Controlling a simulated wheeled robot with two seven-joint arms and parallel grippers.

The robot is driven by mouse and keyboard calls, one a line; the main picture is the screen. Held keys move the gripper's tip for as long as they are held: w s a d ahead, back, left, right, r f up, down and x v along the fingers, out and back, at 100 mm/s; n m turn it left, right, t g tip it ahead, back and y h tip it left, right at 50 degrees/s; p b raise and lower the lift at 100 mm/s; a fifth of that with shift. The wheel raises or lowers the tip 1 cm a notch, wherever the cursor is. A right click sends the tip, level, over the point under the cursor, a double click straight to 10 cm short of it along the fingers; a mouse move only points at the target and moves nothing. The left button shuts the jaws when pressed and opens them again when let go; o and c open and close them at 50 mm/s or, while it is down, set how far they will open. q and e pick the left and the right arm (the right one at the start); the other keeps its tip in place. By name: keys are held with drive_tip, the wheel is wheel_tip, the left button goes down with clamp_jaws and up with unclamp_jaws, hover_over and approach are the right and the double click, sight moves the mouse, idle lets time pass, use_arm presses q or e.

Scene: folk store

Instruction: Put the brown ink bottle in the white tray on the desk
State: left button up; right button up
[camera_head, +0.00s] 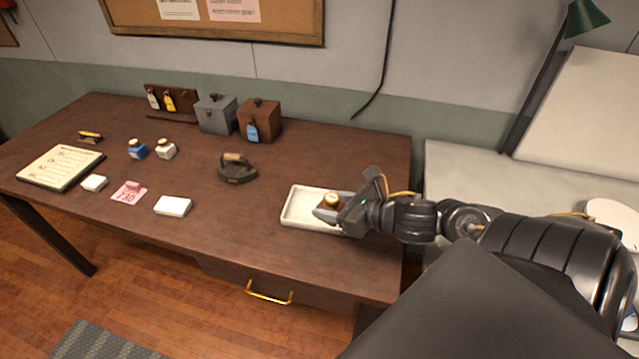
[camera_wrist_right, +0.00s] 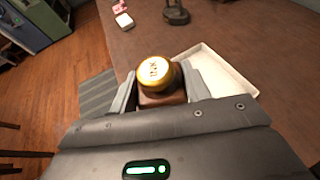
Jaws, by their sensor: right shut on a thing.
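The brown ink bottle (camera_head: 329,201) has a round gold cap with a pale top; in the right wrist view the bottle (camera_wrist_right: 160,98) sits between the fingers. My right gripper (camera_head: 332,208) is shut on it and is at the white tray (camera_head: 293,209), over its right part. The tray also shows in the right wrist view (camera_wrist_right: 224,70), just beyond the gripper. I cannot tell whether the bottle touches the tray floor. The gripper and bottle hide the tray's right part. My left gripper is not in view.
An old iron (camera_head: 237,171) stands left of the tray. Farther left are a white box (camera_head: 173,206), blue (camera_head: 137,149) and white (camera_head: 166,149) ink bottles and a notebook (camera_head: 60,167). Grey (camera_head: 216,114) and brown (camera_head: 262,120) boxes stand at the back. Bare desk surrounds the tray's left side.

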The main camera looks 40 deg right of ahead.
drive_tip(key=w+d+f+b, duration=0.1)
drive_tip(key=w+f+b, duration=0.1)
drive_tip(key=w+b, duration=0.2)
drive_tip(key=w+d+f+b, duration=0.1)
drive_tip(key=w+f+b, duration=0.2)
drive_tip(key=w, duration=0.1)
drive_tip(key=w+d+f+b, duration=0.1)
drive_tip(key=w+f+b, duration=0.2)
drive_tip(key=w+b, duration=0.1)
drive_tip(key=shift+w+d+f+b, duration=0.15)
drive_tip(key=shift+w+d+b, duration=0.05)
drive_tip(key=shift+d+b, duration=0.2)
drive_tip(key=shift+w+d+f, duration=0.1)
drive_tip(key=shift+w+f, duration=0.1)
drive_tip(key=shift+f, duration=0.1)
drive_tip(key=shift+w+f, duration=0.25)
drive_tip(key=shift+f, duration=0.05)
wheel_tip(320, 180, down, 3)
drive_tip(key=shift+w+d+f+p, duration=0.1)
drive_tip(key=shift+w+p, duration=0.05)
drive_tip(key=shift+p, duration=0.25)
drive_tip(key=shift+f, duration=0.1)
